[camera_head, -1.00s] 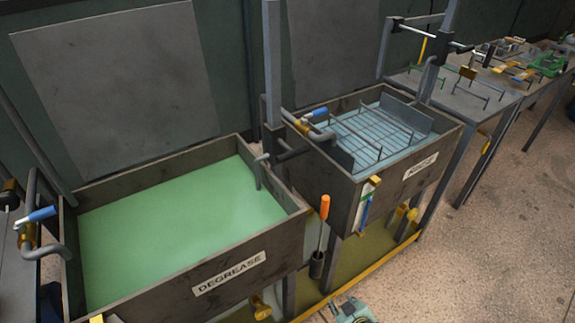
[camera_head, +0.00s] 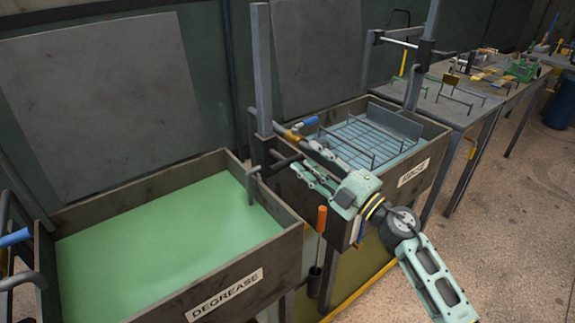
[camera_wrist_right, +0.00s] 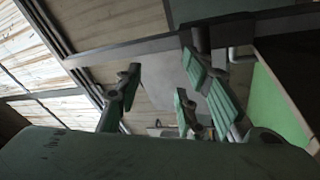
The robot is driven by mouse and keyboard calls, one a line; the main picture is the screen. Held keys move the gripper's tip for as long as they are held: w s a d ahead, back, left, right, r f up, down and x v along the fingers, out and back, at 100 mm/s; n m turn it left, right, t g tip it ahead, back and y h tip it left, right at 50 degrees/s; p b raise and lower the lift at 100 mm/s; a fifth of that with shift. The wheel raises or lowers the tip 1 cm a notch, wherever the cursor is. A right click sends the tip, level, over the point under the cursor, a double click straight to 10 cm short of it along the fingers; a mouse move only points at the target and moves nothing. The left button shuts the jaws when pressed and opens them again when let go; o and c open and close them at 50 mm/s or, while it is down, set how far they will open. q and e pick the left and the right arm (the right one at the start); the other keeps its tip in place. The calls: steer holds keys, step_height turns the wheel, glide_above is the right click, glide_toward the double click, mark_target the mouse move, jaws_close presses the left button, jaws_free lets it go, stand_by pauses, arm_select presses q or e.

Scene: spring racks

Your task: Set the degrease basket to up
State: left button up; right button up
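The degrease tank (camera_head: 275,247) fills the lower left of the head view, labelled DEGREASE and full of green liquid (camera_head: 150,235). I see no basket above the liquid; anything below the surface is hidden. A grey hooked bar (camera_head: 250,185) comes down inside its right end. A blue-handled lever (camera_head: 14,238) is at the left edge, partly cut off. My right gripper (camera_head: 305,163) is open and empty, in front of the rinse tank, near the post between the tanks. In the right wrist view its fingers (camera_wrist_right: 168,95) are spread with nothing between them. My left gripper is not in view.
The rinse tank (camera_head: 430,160) holds a raised wire basket (camera_head: 365,138) and has another blue-handled lever (camera_head: 306,122). An upright post (camera_head: 262,75) stands between the tanks. An orange-handled tool (camera_head: 321,220) hangs in front. Cluttered tables (camera_head: 460,110) stand at the back right.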

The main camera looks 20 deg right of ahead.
mark_target(287, 162)
steer(key=w+a+f+n+g, duration=0.1)
steer(key=w+n+g, duration=0.1)
steer(key=w+a+f+n+g+y, duration=0.1)
steer(key=w+a+f+n+g, duration=0.2)
steer(key=w+n+g, duration=0.1)
steer(key=shift+w+a+f+p, duration=0.25)
steer(key=shift+f+p, duration=0.05)
steer(key=shift+p, duration=0.1)
stand_by(0.3)
steer(key=shift+f+g, duration=0.1)
steer(key=shift+g, duration=0.2)
jaws_close()
